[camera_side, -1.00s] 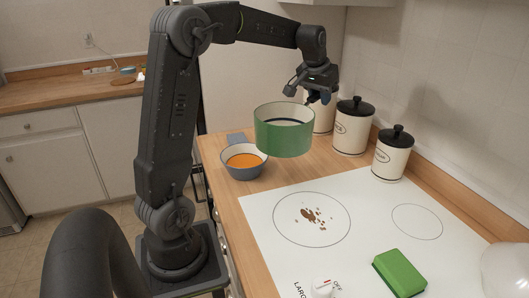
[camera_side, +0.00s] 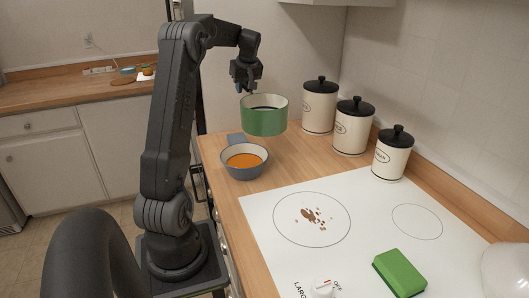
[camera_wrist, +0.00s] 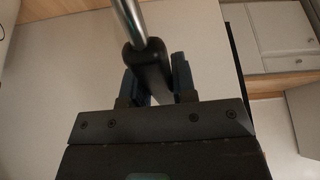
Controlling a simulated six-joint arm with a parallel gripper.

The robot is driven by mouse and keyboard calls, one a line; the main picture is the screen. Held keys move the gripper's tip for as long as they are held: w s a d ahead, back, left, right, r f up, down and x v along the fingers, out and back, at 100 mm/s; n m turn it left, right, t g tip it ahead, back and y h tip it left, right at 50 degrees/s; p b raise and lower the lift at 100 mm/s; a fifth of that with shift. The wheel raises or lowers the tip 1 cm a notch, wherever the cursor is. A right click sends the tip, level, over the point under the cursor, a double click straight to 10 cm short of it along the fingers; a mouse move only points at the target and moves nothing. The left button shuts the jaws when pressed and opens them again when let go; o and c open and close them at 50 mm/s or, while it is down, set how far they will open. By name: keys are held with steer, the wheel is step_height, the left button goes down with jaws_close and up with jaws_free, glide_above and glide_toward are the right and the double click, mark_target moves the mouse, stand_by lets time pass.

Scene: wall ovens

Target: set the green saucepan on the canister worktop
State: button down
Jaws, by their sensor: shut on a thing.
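The green saucepan (camera_side: 264,122) hangs in the air, open side up, with a pale inside. In the side view it appears above the wooden worktop (camera_side: 299,148) that carries the canisters, left of them. My gripper (camera_side: 242,87) is at the pan's back left. In the wrist view my gripper (camera_wrist: 155,80) is shut on the pan's black handle (camera_wrist: 150,66), and a metal rod (camera_wrist: 129,20) runs on from it. The pan's bowl is not in the wrist view.
Several cream canisters with black lids (camera_side: 353,128) line the wall. A grey pan with orange contents (camera_side: 244,160) stands on the worktop's left. In front are a white cooktop (camera_side: 365,230) with brown stains and a green sponge (camera_side: 399,272). Wood between grey pan and canisters is clear.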

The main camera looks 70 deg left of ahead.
steer(key=shift+f, duration=0.65)
steer(key=shift+w+d+f, duration=0.45)
steer(key=shift+w+f, duration=1.45)
steer(key=shift+w+d+f, duration=0.4)
steer(key=shift+w+f, duration=1.5)
steer(key=shift+w+d+f, duration=0.45)
steer(key=shift+w+f, duration=1.45)
steer(key=shift+f, duration=0.1)
steer(key=c, duration=0.9)
jaws_free()
steer(key=shift+f, duration=0.1)
